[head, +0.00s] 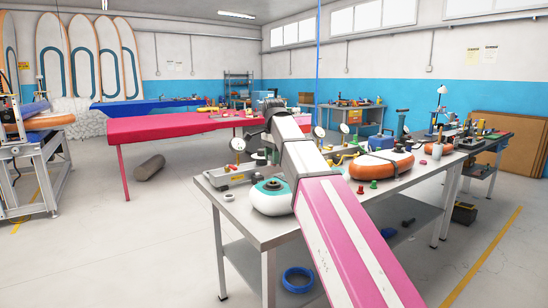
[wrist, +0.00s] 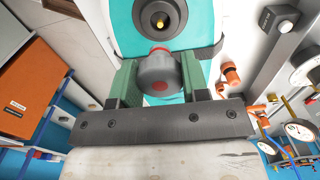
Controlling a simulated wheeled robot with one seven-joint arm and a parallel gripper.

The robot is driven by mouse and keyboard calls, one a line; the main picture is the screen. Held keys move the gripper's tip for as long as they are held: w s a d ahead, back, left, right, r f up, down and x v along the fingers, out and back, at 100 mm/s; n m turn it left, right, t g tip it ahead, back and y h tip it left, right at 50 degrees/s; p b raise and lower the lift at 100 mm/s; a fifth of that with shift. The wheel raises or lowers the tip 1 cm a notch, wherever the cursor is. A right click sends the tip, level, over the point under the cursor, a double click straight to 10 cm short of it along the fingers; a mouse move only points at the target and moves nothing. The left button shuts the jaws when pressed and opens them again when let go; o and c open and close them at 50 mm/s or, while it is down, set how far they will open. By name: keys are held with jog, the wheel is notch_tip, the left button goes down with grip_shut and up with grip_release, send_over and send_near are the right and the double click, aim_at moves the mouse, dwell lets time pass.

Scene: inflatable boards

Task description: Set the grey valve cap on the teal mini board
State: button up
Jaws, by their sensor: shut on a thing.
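The teal mini board (head: 272,205) lies near the left end of the metal workbench, white-sided with a teal top and a dark round valve. In the wrist view its teal surface (wrist: 124,28) shows at the top, with the dark valve ring (wrist: 158,17) and a yellow-brown centre. My gripper (wrist: 158,68) has green fingers shut on the grey valve cap (wrist: 157,74), which has a red spot. The cap shows just below the valve ring in the picture; whether they touch I cannot tell. In the head view my arm hides most of the gripper, and the cap is not distinguishable.
The workbench (head: 246,229) also holds an orange-and-white board (head: 366,168), small red (head: 361,189) and green (head: 373,184) pieces, a white ring (head: 229,197) and gauges (head: 238,144). A pink table (head: 165,128) stands behind.

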jog(key=shift+f, duration=2.75)
jog(key=shift+f, duration=1.35)
jog(key=o, duration=1)
notch_tip(320, 180, up, 11)
jog(key=shift+f, duration=0.1)
